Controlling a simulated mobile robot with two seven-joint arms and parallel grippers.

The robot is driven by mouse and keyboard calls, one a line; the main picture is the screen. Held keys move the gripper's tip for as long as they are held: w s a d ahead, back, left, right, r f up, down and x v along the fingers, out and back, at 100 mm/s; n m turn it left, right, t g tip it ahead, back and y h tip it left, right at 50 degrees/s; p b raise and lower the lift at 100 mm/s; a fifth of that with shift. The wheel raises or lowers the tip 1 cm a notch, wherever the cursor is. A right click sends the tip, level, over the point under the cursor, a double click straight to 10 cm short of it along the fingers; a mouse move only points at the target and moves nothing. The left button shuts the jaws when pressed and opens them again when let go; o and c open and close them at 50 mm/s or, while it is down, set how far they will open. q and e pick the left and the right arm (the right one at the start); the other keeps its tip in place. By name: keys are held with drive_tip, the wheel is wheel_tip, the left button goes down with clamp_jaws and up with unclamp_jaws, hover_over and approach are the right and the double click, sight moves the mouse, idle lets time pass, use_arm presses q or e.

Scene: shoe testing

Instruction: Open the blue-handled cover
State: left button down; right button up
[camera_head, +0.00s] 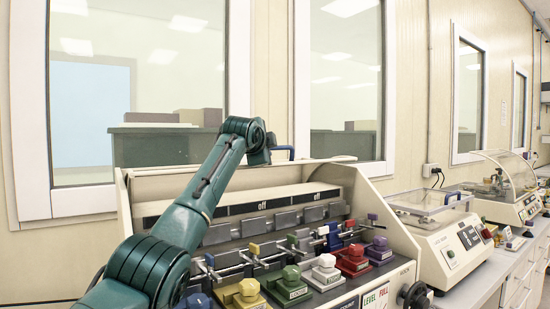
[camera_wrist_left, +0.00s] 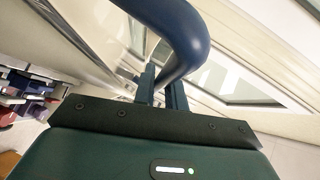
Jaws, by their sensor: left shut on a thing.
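The blue handle (camera_head: 285,151) shows at the upper edge of a beige tester's cover (camera_head: 325,168), just right of my left gripper (camera_head: 272,153). In the left wrist view the blue handle (camera_wrist_left: 190,45) is a thick curved bar. It runs down to between the fingers of my left gripper (camera_wrist_left: 163,88), which is shut on it. The cover's panel is mostly behind my arm, and I cannot tell its exact angle. My right gripper is not in view.
The tester's front has several coloured knobs (camera_head: 326,272) and metal clamps below an "off" strip (camera_head: 262,206). A smaller machine with a clear lid (camera_head: 430,203) stands to the right. Windows and a wall (camera_head: 270,75) are close behind.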

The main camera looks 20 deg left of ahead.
use_arm(q)
drive_tip(key=shift+w+a, duration=0.15)
drive_tip(key=shift+w, duration=0.05)
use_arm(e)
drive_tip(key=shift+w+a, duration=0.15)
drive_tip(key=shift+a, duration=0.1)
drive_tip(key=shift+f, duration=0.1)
use_arm(q)
drive_tip(key=c, duration=1.7)
unclamp_jaws()
drive_tip(key=shift+s, duration=0.1)
drive_tip(key=shift+c, duration=0.2)
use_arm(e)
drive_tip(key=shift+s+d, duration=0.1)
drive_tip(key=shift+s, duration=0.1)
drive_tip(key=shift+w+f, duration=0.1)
